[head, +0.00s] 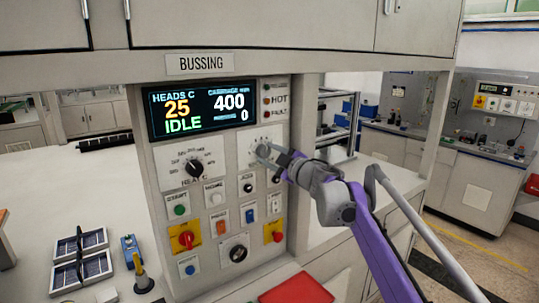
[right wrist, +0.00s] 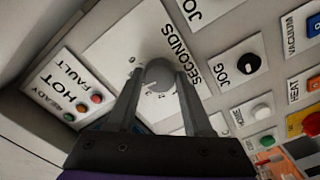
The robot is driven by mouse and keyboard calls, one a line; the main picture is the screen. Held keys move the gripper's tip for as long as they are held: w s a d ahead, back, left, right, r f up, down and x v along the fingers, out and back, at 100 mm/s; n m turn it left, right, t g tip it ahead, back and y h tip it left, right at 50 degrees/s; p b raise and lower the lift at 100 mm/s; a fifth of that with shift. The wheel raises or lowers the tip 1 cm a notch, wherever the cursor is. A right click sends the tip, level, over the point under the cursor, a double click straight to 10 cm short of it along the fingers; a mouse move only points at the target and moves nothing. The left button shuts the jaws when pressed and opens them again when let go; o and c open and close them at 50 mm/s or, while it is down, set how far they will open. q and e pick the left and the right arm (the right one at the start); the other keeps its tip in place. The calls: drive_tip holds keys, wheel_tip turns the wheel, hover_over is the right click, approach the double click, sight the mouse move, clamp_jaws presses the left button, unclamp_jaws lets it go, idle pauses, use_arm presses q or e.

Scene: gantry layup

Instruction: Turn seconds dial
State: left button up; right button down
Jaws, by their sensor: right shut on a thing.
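The seconds dial (right wrist: 158,74) is a round grey knob on a white plate marked SECONDS with numbers around it. In the head view the dial (head: 262,150) sits at the upper right of the control panel, below the display. My right gripper (head: 272,155) reaches it from the right. In the right wrist view the fingers of my right gripper (right wrist: 158,88) are on either side of the knob and shut on it. The fingertips hide part of the knob's sides. My left gripper is not in view.
The panel also carries the heat dial (head: 194,168), a display (head: 202,108), a jog knob (right wrist: 248,63), coloured buttons and red switches on yellow plates close below. A red box (head: 297,290) lies in front. Solar cell pieces (head: 80,258) lie on the white table at left.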

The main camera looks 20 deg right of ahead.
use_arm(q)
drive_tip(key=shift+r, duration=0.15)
use_arm(e)
drive_tip(key=shift+n, duration=0.7)
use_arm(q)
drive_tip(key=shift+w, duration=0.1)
use_arm(e)
drive_tip(key=shift+c, duration=1.6)
unclamp_jaws()
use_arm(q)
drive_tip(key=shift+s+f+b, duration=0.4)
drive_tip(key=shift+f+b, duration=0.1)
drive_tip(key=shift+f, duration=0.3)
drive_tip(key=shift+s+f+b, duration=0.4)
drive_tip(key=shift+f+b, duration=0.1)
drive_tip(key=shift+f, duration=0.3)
use_arm(e)
drive_tip(key=v, duration=1)
drive_tip(key=shift+s, duration=0.4)
drive_tip(key=shift+d, duration=0.15)
